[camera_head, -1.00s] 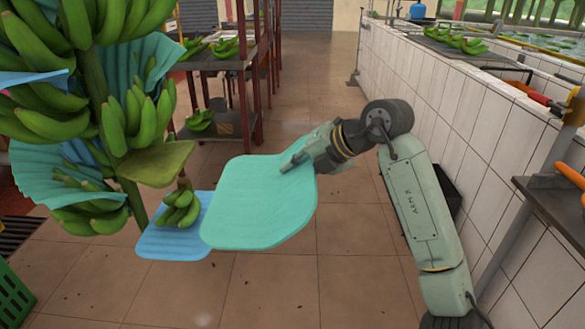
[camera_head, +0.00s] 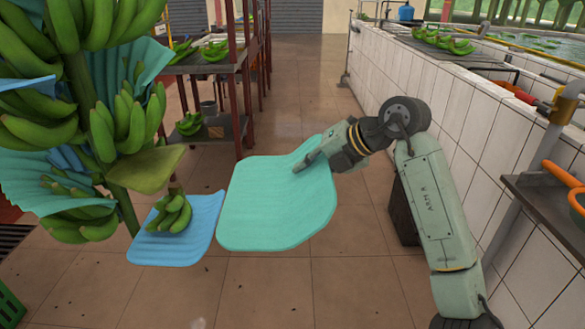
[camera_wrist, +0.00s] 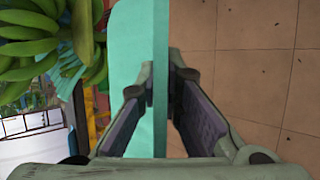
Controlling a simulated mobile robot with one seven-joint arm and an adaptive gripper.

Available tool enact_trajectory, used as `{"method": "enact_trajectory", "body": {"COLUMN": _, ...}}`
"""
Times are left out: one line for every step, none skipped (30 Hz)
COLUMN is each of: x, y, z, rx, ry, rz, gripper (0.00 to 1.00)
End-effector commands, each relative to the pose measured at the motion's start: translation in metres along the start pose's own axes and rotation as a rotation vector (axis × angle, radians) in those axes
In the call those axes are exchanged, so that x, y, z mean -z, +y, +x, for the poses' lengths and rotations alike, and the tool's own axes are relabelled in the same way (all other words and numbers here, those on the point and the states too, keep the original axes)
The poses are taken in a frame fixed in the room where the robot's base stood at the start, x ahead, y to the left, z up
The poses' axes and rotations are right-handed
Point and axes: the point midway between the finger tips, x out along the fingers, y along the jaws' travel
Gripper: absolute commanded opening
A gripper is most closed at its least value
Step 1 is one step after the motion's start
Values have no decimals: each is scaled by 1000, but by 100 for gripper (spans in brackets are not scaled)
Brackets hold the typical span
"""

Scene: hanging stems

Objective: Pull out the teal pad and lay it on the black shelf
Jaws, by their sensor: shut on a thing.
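The teal pad (camera_head: 275,212) is a wide, slightly curved sheet held in the air, clear of the hanging banana bunch. My gripper (camera_head: 304,163) is shut on its upper right edge. In the wrist view the pad (camera_wrist: 133,60) runs edge-on between the two fingers (camera_wrist: 162,90). A dark shelf (camera_head: 548,207) juts out at the right edge of the head view, beyond my arm, with an orange item partly on it. I cannot tell for sure that it is the black shelf.
The banana stem (camera_head: 90,110) hangs at the left with blue wraps. A blue pad (camera_head: 185,240) there carries a small banana cluster (camera_head: 170,212). A metal rack (camera_head: 225,90) stands behind. A white tiled wall (camera_head: 430,90) runs along the right. The tiled floor between is clear.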

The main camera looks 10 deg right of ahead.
Motion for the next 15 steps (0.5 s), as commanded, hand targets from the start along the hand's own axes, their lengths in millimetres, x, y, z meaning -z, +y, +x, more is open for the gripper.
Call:
{"method": "enact_trajectory", "body": {"x": -2, "y": -4, "z": -4, "rx": 0, "ry": -1, "rz": 2, "gripper": 0}}
{"method": "enact_trajectory", "body": {"x": -2, "y": -6, "z": -6, "rx": 0, "ry": -1, "rz": 2, "gripper": 0}}
{"method": "enact_trajectory", "body": {"x": -3, "y": -9, "z": -9, "rx": 0, "ry": -1, "rz": 1, "gripper": 0}}
{"method": "enact_trajectory", "body": {"x": -4, "y": -12, "z": -11, "rx": 0, "ry": -1, "rz": 2, "gripper": 0}}
{"method": "enact_trajectory", "body": {"x": -5, "y": -14, "z": -13, "rx": 0, "ry": -1, "rz": 3, "gripper": 0}}
{"method": "enact_trajectory", "body": {"x": -7, "y": -17, "z": -16, "rx": 0, "ry": -1, "rz": 2, "gripper": 0}}
{"method": "enact_trajectory", "body": {"x": -7, "y": -19, "z": -18, "rx": 0, "ry": -1, "rz": 1, "gripper": 0}}
{"method": "enact_trajectory", "body": {"x": -8, "y": -21, "z": -20, "rx": 0, "ry": -1, "rz": 1, "gripper": 0}}
{"method": "enact_trajectory", "body": {"x": -9, "y": -24, "z": -23, "rx": 0, "ry": -2, "rz": 2, "gripper": 0}}
{"method": "enact_trajectory", "body": {"x": -10, "y": -26, "z": -25, "rx": 0, "ry": -2, "rz": 2, "gripper": 0}}
{"method": "enact_trajectory", "body": {"x": -11, "y": -28, "z": -27, "rx": 0, "ry": -2, "rz": 2, "gripper": 0}}
{"method": "enact_trajectory", "body": {"x": -12, "y": -31, "z": -30, "rx": 0, "ry": -2, "rz": 2, "gripper": 0}}
{"method": "enact_trajectory", "body": {"x": -13, "y": -33, "z": -32, "rx": 0, "ry": -1, "rz": 2, "gripper": 0}}
{"method": "enact_trajectory", "body": {"x": -14, "y": -35, "z": -34, "rx": 0, "ry": -1, "rz": 2, "gripper": 0}}
{"method": "enact_trajectory", "body": {"x": -15, "y": -38, "z": -37, "rx": 0, "ry": -1, "rz": 1, "gripper": 0}}
